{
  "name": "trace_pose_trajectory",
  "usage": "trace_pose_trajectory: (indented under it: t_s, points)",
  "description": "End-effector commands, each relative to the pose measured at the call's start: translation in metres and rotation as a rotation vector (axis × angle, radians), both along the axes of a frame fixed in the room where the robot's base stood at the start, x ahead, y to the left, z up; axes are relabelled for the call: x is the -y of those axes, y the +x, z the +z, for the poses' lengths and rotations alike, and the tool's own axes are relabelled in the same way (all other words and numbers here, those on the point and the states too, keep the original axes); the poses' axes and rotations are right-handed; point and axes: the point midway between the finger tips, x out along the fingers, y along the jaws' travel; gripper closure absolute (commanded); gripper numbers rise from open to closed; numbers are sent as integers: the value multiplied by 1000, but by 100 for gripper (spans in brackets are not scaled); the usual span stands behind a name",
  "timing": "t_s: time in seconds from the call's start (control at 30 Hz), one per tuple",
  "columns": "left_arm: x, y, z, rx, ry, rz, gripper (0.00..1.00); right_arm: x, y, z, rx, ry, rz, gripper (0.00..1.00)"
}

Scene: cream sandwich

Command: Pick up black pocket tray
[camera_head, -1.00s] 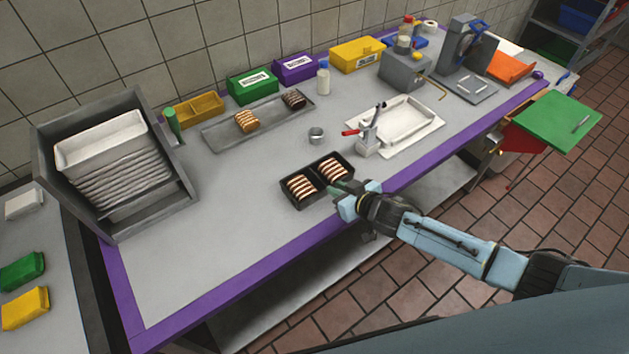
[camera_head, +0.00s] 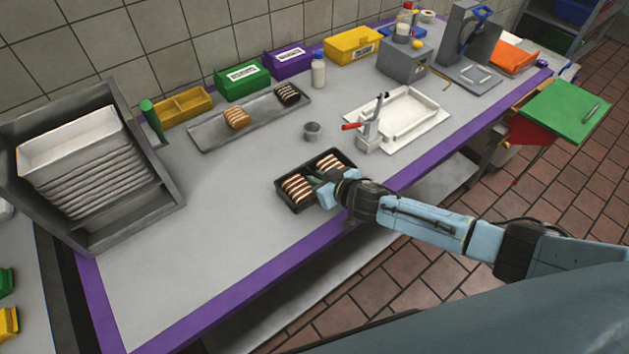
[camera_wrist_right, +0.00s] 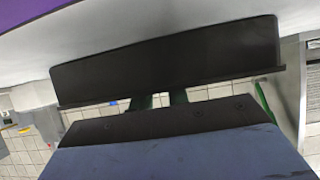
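The black pocket tray (camera_head: 297,208) lies on the grey worktop near its front edge, with a striped cream sandwich in each of its two pockets. The left sandwich (camera_head: 297,188) and the right sandwich (camera_head: 330,162) both show. My right gripper (camera_head: 318,181) is over the tray's near side, around its middle. In the right wrist view the tray's dark side wall (camera_wrist_right: 165,62) fills the upper middle. The two green fingers of my right gripper (camera_wrist_right: 161,99) show apart, with a gap between them; their tips are hidden behind the tray's rim. My left gripper is not in view.
A white tray (camera_head: 440,111) and a grey lever device (camera_head: 370,135) stand right of the pocket tray. A small metal cup (camera_head: 312,131) and a long grey tray (camera_head: 205,137) lie behind it.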

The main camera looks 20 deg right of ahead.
Motion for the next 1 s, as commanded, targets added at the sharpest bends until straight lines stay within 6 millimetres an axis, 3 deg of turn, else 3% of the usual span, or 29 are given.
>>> trace_pose_trajectory:
  t_s: [0.2,0.63,1.0]
  points:
    - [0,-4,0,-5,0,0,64,0,0,0,0,0,0,100]
    - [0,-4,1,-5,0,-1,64,0,0,4,2,0,1,100]
    - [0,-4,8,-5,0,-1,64,0,1,33,4,1,1,100]
